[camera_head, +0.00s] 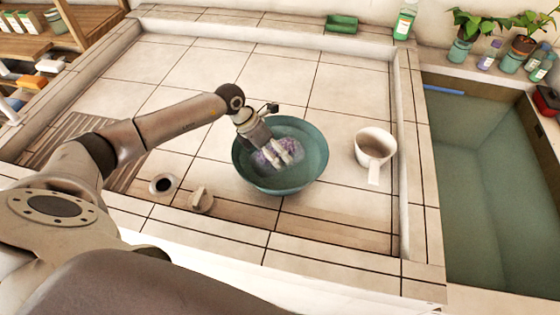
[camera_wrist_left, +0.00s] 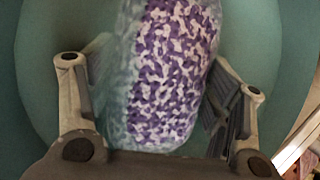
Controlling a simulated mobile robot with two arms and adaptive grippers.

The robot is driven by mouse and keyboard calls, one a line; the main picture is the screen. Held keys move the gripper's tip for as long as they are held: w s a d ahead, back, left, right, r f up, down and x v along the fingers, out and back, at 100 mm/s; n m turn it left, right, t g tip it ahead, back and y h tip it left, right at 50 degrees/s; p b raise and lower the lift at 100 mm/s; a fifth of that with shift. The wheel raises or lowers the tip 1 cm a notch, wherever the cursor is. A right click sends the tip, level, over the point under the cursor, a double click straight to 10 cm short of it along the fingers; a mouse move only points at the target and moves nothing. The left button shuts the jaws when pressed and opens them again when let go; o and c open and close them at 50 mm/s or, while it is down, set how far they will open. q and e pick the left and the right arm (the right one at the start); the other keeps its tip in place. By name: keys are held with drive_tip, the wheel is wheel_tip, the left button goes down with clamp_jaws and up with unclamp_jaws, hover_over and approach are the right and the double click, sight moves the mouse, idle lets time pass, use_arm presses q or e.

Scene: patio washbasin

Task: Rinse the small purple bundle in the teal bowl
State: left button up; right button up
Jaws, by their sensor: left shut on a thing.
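The teal bowl (camera_head: 312,170) stands on the tiled basin floor, with what looks like water inside. The small purple bundle (camera_head: 262,160) is inside the bowl, mottled purple and white. My left gripper (camera_head: 282,156) reaches down into the bowl and is shut on the bundle. In the left wrist view the bundle (camera_wrist_left: 172,75) lies between the two fingers of the gripper (camera_wrist_left: 160,110), with the teal bowl wall (camera_wrist_left: 45,75) around it. Part of the bundle has a bluish, watery tint. The underside of the bundle is hidden. My right gripper is not in view.
A white dipper (camera_head: 374,148) stands right of the bowl. A drain hole (camera_head: 162,184) and a stopper-like piece (camera_head: 200,198) lie left of it. A water-filled tank (camera_head: 490,190) is at the right.

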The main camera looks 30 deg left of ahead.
sight(283, 177)
use_arm(q)
drive_tip(key=shift+s+d+r+p, duration=0.1)
drive_tip(key=shift+s+d+p, duration=0.45)
drive_tip(key=shift+d, duration=0.45)
drive_tip(key=shift+s+d+p, duration=0.4)
drive_tip(key=shift+s+d, duration=0.25)
drive_tip(key=shift+d, duration=0.3)
drive_tip(key=shift+w+a+f+b, duration=0.2)
drive_tip(key=shift+w+a+b, duration=0.2)
drive_tip(key=shift+a+b, duration=0.25)
drive_tip(key=shift+w+a+r+b, duration=0.1)
drive_tip(key=shift+w+a+b, duration=0.5)
drive_tip(key=shift+a, duration=0.35)
drive_tip(key=shift+w+a+r+b, duration=0.1)
drive_tip(key=shift+w+a+b, duration=0.5)
drive_tip(key=shift+a, duration=0.35)
drive_tip(key=shift+s+d+p, duration=0.2)
drive_tip(key=shift+d+p, duration=0.05)
drive_tip(key=shift+p, duration=0.05)
drive_tip(key=shift+s+d+r+p, duration=0.1)
drive_tip(key=shift+s+d+p, duration=0.2)
drive_tip(key=shift+d, duration=0.2)
drive_tip(key=shift+s+d+p, duration=0.3)
drive_tip(key=shift+d, duration=0.2)
drive_tip(key=shift+s+d+p, duration=0.35)
drive_tip(key=shift+s+d, duration=0.1)
drive_tip(key=shift+d, duration=0.25)
drive_tip(key=shift+s+d+p, duration=0.3)
drive_tip(key=shift+s+d, duration=0.1)
drive_tip(key=shift+d, duration=0.25)
